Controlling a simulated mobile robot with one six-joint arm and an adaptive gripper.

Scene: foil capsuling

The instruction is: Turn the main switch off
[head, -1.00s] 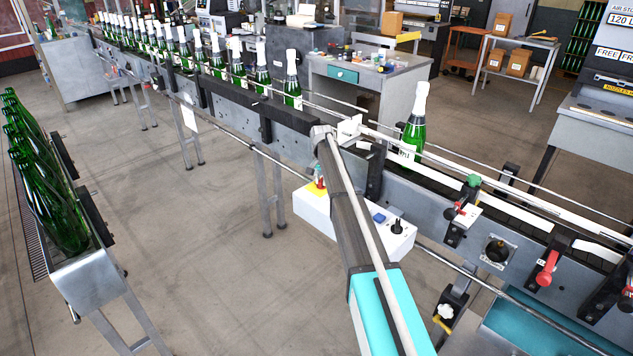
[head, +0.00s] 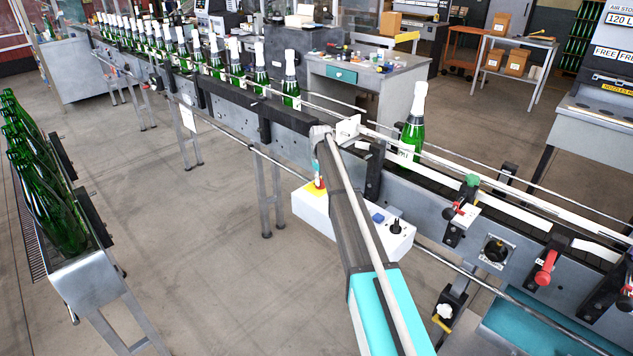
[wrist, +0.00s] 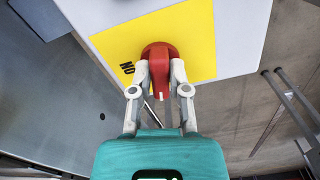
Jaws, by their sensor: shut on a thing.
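The main switch is a red rotary knob (wrist: 160,62) on a yellow plate (wrist: 196,38) at the end of a white control box. In the wrist view my gripper (wrist: 160,82) has its two grey fingers on either side of the knob's handle, shut on it. A white mark shows on the handle's near end. Black lettering reading "NO" shows on the plate left of the knob. In the head view the white control box (head: 347,231) hangs beside the conveyor, and my arm hides part of it and of the knob.
The box also carries a blue button (head: 378,218) and a black selector (head: 396,226). The conveyor (head: 440,190) runs behind my arm, with a foil-topped green bottle (head: 413,125) on it. A rack of green bottles (head: 45,190) stands left. The floor between is clear.

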